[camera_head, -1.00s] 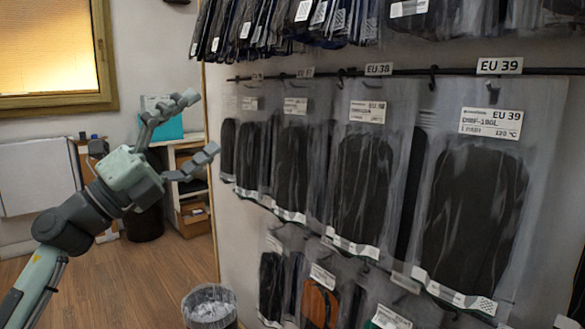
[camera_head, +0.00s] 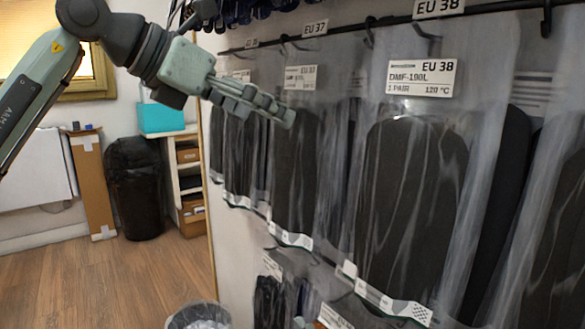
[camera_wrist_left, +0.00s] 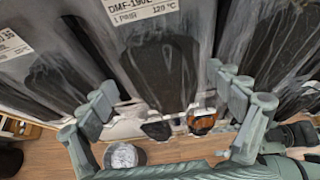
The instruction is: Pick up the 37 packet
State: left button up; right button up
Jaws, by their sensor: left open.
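The 37 packet (camera_head: 294,175) hangs from the rail under the EU 37 tag (camera_head: 315,27). It is a clear bag with a dark insole and a white label at its top. My left gripper (camera_head: 270,106) is open and empty, in front of this packet's upper part in the head view and hiding some of it. I cannot tell whether it touches the bag. In the left wrist view, a packet with a dark insole (camera_wrist_left: 160,70) lies between the spread fingers of my left gripper (camera_wrist_left: 162,85); its size number is out of frame. My right gripper is not in view.
The EU 38 packet (camera_head: 412,190) hangs close on the right, and smaller-looking packets (camera_head: 233,150) hang to the left. More packets hang below (camera_head: 275,295). A bin (camera_head: 200,315) stands on the floor. Open floor lies to the left.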

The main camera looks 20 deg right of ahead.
pick_arm(q)
send_over(285, 167)
notch_tip(285, 167, down, 2)
jog(key=shift+f, duration=0.25)
jog(key=c, duration=1.7)
jog(key=shift+o, duration=0.2)
jog(key=shift+r, duration=0.1)
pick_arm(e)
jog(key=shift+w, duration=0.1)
